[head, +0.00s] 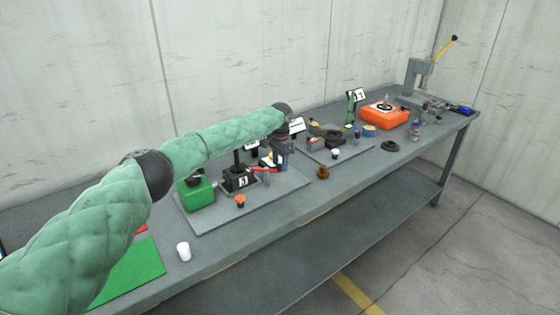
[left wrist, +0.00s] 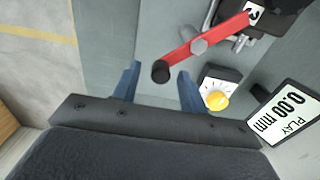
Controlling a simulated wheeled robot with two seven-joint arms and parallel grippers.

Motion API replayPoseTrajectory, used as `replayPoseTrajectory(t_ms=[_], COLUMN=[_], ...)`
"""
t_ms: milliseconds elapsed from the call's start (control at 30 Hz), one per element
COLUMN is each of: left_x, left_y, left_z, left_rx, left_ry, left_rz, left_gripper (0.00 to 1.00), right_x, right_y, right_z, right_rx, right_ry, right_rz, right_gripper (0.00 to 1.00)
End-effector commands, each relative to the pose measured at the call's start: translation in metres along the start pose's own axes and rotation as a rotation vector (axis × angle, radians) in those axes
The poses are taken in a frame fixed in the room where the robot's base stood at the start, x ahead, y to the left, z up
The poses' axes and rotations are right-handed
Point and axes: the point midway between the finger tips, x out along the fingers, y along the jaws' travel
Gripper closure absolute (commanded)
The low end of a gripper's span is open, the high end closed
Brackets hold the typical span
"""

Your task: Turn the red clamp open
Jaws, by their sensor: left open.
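The red clamp (left wrist: 205,37) is a flat red lever with a grey pivot knob and a black round end knob (left wrist: 160,71). In the left wrist view it runs slantwise from the black block at top right down to that knob. In the head view the red clamp (head: 262,169) shows small beside the black block marked 3 (head: 238,179). My left gripper (left wrist: 156,76) is open, its two blue fingers on either side of the black end knob, with gaps at both. In the head view my left gripper (head: 284,163) hangs over the bench and hides part of the block's surroundings. My right gripper is not in view.
A dial with a yellow knob (left wrist: 217,100) and a display reading 0.00 mm (left wrist: 289,115) stand close to the right finger. A green box (head: 197,194), an orange-topped part (head: 240,201) and a brown knob (head: 323,172) are nearby.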

Motion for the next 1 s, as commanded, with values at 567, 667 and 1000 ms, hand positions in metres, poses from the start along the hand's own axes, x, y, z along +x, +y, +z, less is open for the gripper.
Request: replayPoseTrajectory(t_ms=[567,667,1000], left_x=[0.0037,0.0036,0.0041], left_y=[-0.0004,-0.0004,0.0019], left_z=[0.0001,0.0001,0.004], left_rx=[-0.001,0.0,0.076], left_ry=[0.001,0.001,0.001], left_rz=[-0.001,-0.001,0.0], left_gripper=[0.98,1.0,1.0], right_x=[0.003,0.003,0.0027], right_y=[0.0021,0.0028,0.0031], right_z=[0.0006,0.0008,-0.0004], right_rx=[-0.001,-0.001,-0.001], right_ry=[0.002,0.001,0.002], right_rz=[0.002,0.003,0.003], right_gripper=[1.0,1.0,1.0])
